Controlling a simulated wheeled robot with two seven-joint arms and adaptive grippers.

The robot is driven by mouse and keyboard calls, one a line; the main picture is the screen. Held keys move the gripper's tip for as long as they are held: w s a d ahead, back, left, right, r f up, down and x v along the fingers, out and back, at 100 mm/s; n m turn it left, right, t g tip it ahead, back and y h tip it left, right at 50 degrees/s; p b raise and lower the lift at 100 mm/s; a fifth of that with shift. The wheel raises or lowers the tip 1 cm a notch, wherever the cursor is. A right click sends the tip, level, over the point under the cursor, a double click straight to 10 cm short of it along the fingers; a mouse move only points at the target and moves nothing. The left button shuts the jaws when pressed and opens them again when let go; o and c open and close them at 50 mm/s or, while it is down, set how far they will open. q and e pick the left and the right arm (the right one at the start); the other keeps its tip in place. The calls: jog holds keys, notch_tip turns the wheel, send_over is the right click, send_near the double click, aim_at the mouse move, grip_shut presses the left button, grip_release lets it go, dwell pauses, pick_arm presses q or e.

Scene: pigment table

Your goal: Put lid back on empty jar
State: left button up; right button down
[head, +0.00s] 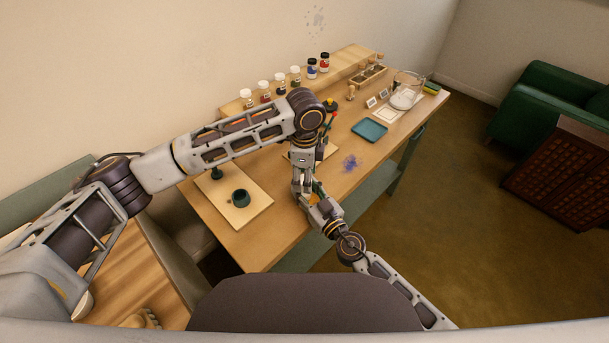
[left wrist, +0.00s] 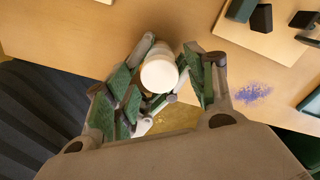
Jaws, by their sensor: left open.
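A white round lid (left wrist: 159,74) shows in the left wrist view between the fingers of my open left gripper (left wrist: 165,88). Whether both fingers touch it, and whether it sits on the jar, I cannot tell; the jar body is hidden. In the head view my left gripper (head: 303,188) points down at the table's front edge. My right gripper (head: 318,200) comes up from the lower right and meets it there. Parts of the right gripper show under the lid in the left wrist view, but its fingers' grip is not clear.
Several white-lidded and black-lidded jars (head: 264,90) line the back shelf. A board with a dark green mortar (head: 240,198) lies at the left. A blue tray (head: 369,129) and a patch of blue powder (head: 350,162) lie to the right. Bare table surrounds the powder.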

pick_arm(q)
jog(key=shift+r, duration=2.25)
jog(key=shift+c, duration=0.3)
jog(key=shift+w+a+r+t, duration=0.15)
jog(key=shift+w+r, duration=0.2)
jog(key=shift+r, duration=0.5)
jog(key=shift+w+d+r+t, duration=0.15)
jog(key=shift+w+r, duration=0.2)
jog(key=shift+r, duration=0.45)
jog(key=shift+s+r+n, duration=0.1)
jog(key=shift+s+n, duration=0.15)
jog(key=shift+n, duration=0.85)
jog(key=n, duration=0.3)
jog(key=shift+s+n, duration=0.35)
jog(key=shift+n, duration=0.05)
jog(key=shift+s+n, duration=0.15)
jog(key=shift+n, duration=2.35)
jog(key=shift+f, duration=0.2)
